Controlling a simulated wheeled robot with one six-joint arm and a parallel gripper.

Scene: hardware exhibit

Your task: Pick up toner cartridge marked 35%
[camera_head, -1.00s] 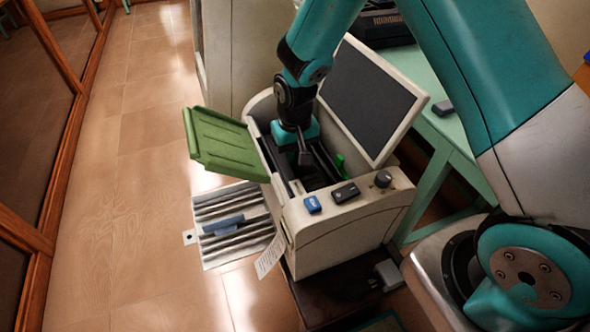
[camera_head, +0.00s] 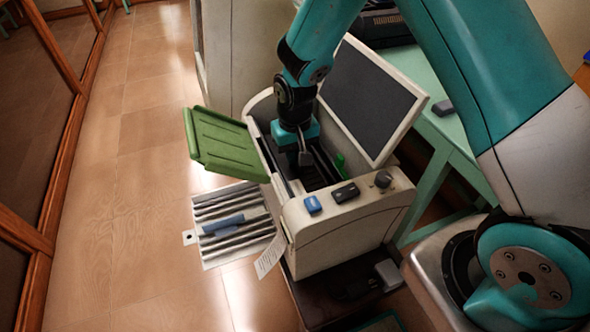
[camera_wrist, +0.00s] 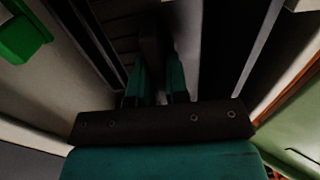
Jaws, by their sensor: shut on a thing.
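The printer (camera_head: 335,238) stands open in the head view, with its panel tilted up and its inner bay dark. My gripper (camera_head: 304,160) points down into that bay. In the wrist view my gripper's two teal fingers (camera_wrist: 160,78) are close together, shut on a dark toner cartridge (camera_wrist: 152,48). The cartridge is in shadow, and I cannot read a 35% mark on it. Its lower part is hidden in the bay. I cannot tell whether it touches the slot walls.
A green flap (camera_head: 222,143) hangs open at the left of the printer. A green piece (camera_head: 340,162) shows inside the bay. Dark and blue buttons and a knob (camera_head: 383,179) sit on the front. A ridged tray (camera_head: 238,243) extends left. A teal table (camera_head: 437,128) stands to the right.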

